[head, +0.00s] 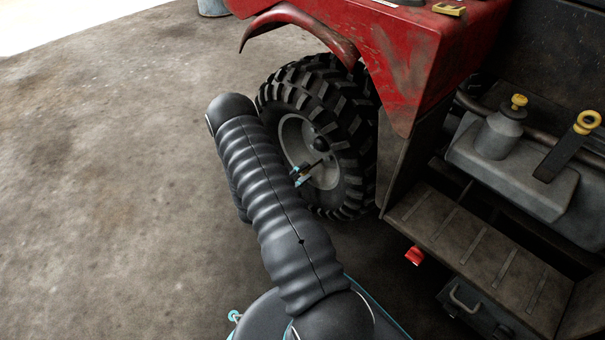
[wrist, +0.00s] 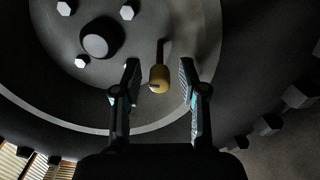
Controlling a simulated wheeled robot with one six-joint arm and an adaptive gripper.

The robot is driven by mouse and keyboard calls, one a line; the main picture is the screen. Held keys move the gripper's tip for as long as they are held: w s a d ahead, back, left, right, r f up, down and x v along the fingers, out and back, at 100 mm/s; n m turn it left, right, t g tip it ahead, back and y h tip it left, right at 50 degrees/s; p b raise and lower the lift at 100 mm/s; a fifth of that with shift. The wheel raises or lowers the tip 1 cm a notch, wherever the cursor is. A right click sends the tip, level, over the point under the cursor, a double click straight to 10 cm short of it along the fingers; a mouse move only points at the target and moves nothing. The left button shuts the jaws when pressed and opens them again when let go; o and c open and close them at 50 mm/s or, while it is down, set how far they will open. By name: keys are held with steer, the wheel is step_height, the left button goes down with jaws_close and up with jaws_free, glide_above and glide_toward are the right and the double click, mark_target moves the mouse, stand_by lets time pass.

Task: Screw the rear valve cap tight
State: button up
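The rear valve cap (wrist: 158,78) is a small yellowish cap on a dark valve stem (wrist: 160,49) at the wheel rim, seen in the wrist view. My gripper (wrist: 159,70) is open, with one finger on each side of the cap and a visible gap to both. In the head view my gripper (head: 306,174) is at the lower part of the wheel's grey rim (head: 292,134). The cap cannot be made out there. How far the cap is screwed on cannot be told.
The knobbly black tyre (head: 345,135) surrounds the rim, under a red fender (head: 300,22). A footboard (head: 470,245) and a grey tank (head: 530,180) are on the right. A red object (head: 414,255) is below the footboard's edge. The concrete floor (head: 110,170) at left is clear.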

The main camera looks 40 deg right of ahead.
steer(key=a, duration=1.2)
steer(key=shift+s, duration=0.45)
steer(key=shift+f, duration=0.1)
